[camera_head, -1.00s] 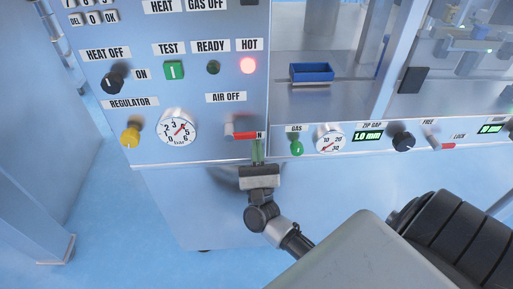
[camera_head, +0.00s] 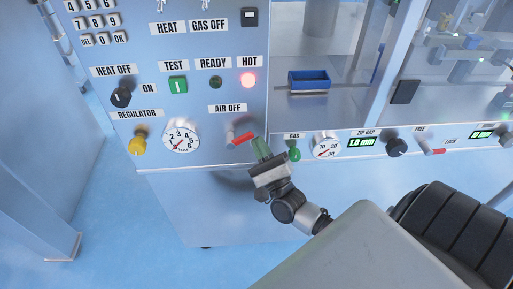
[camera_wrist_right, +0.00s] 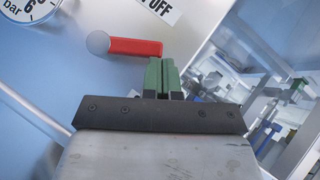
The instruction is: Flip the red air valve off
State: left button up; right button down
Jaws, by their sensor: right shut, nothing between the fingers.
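The red air valve (camera_head: 242,139) is on the panel under the AIR OFF label (camera_head: 227,108). Its handle points right and tilts slightly upward from its grey pivot. My right gripper (camera_head: 260,147) has green fingers, shut with nothing between them, just right of and below the handle's free end. In the right wrist view the red handle (camera_wrist_right: 135,46) lies just above and left of the fingertips (camera_wrist_right: 162,66). I cannot tell whether they touch. My left gripper is not in view.
The regulator knob (camera_head: 137,146) and pressure gauge (camera_head: 180,138) are left of the valve. A green gas knob (camera_head: 294,154) sits close to the right of my fingers. The HOT lamp (camera_head: 248,80) glows above. A blue bin (camera_head: 309,80) stands on the shelf at right.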

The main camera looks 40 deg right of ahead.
jog(key=shift+w+a+r+n+g+y+p, duration=0.45)
jog(key=shift+r+n+g+y+p, duration=0.65)
jog(key=shift+n+p, duration=1.3)
jog(key=shift+w+a+r+n+g+y+p, duration=0.3)
jog(key=shift+a+r+n+g+y+p, duration=0.85)
jog(key=shift+p, duration=1.95)
jog(key=shift+w+a+r+n+g+y+p, duration=0.1)
jog(key=shift+w+r+n+g+y+p, duration=0.25)
jog(key=shift+r+n+g+y+p, duration=1.5)
notch_tip(320, 180, down, 2)
jog(key=n+t+h+p, duration=0.1)
jog(key=h, duration=0.1)
jog(key=shift+h+p, duration=0.3)
jog(key=shift+p, duration=0.1)
